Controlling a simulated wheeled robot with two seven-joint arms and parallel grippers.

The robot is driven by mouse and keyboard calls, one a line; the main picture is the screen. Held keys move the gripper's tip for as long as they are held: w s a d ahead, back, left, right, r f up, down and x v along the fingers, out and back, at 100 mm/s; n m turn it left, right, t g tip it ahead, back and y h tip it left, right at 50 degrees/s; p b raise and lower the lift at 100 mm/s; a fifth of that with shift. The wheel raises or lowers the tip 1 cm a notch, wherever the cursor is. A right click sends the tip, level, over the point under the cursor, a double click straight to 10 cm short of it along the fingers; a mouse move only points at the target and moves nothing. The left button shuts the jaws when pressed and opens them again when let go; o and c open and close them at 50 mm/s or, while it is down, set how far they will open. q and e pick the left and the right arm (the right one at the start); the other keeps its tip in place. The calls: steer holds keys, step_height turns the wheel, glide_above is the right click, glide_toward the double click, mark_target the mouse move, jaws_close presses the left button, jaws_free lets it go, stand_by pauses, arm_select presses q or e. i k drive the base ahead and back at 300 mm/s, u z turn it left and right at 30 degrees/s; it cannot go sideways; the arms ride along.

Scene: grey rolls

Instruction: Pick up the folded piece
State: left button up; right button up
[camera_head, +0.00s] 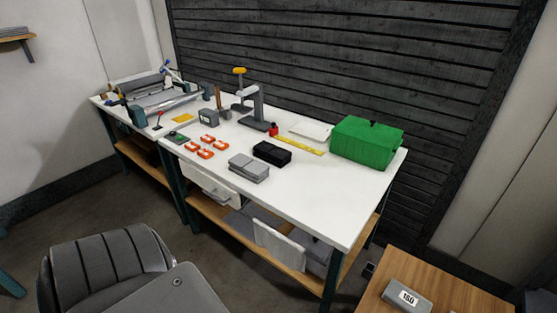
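A grey, layered, block-like piece (248,168) lies near the front edge of the white worktable (325,200). It looks like folded material, but it is too small to be sure. A black box-like object (272,153) sits just behind it and to its right, very close to it. Neither of my grippers shows in the head view.
Several orange-red pieces (206,152) lie left of the grey piece. A dark stand (256,106), a yellow strip (298,145) and a green box (367,143) are farther back. A ribbed grey chair-like shape (105,265) fills the lower left. The table's front right is clear.

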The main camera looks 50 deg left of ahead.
mark_target(255, 172)
steer(key=z, duration=1.45)
steer(key=k, duration=2.3)
steer(key=u, duration=1.15)
steer(key=i, duration=1)
steer(key=z, duration=0.05)
